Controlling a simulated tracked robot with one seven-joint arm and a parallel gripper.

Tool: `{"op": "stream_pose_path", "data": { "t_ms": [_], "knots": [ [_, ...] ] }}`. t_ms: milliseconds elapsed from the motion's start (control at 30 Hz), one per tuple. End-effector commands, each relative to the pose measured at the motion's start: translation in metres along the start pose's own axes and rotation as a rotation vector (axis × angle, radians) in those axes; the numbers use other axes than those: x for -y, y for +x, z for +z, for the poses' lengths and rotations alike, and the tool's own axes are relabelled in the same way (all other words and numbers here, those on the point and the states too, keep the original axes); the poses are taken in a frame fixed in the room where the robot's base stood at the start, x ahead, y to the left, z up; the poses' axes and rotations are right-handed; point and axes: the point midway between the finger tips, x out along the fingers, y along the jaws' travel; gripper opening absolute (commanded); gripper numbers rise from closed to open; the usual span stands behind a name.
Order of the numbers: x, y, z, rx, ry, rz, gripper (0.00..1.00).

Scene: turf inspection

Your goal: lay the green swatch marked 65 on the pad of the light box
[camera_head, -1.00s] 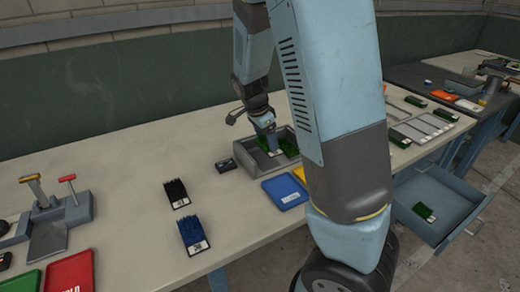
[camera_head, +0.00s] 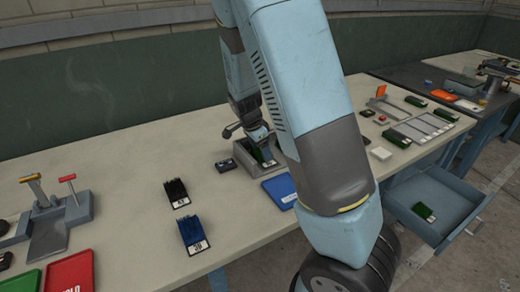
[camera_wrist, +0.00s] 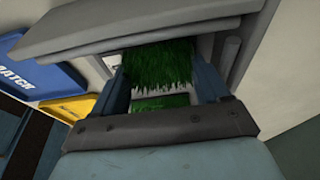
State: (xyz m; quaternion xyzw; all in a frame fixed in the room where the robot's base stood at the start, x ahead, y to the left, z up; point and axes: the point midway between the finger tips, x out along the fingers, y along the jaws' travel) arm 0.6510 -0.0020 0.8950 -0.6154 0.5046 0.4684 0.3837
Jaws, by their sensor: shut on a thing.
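In the wrist view, green turf (camera_wrist: 160,68) shows between my fingers (camera_wrist: 163,88), with a second green patch (camera_wrist: 160,102) closer to the palm. I cannot read the number on the swatch. My arm hides part of the tray. I cannot tell for certain which fixture is the light box.
A blue card tray (camera_head: 280,190) lies in front of the grey tray. A small black block (camera_head: 225,165) sits left of it. Black (camera_head: 176,193) and blue (camera_head: 193,234) swatches lie further left. Racks (camera_head: 420,128) and an open drawer (camera_head: 435,205) are at right.

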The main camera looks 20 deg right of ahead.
Motion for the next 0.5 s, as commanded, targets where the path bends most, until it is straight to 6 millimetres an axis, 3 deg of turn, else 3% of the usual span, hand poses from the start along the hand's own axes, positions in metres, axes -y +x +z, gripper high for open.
{"op": "stream_pose_path", "data": {
  "t_ms": [67,100,167,500],
  "knots": [
    [-0.0002,0.0016,0.0003,0.000,0.000,0.001,0.47],
    [-0.0001,0.0012,0.0002,0.000,0.000,0.000,0.79],
    [-0.0001,0.0011,0.0002,0.000,0.000,0.000,0.85],
    [0.0001,-0.0021,-0.0004,0.000,0.000,-0.001,0.86]
  ]
}}
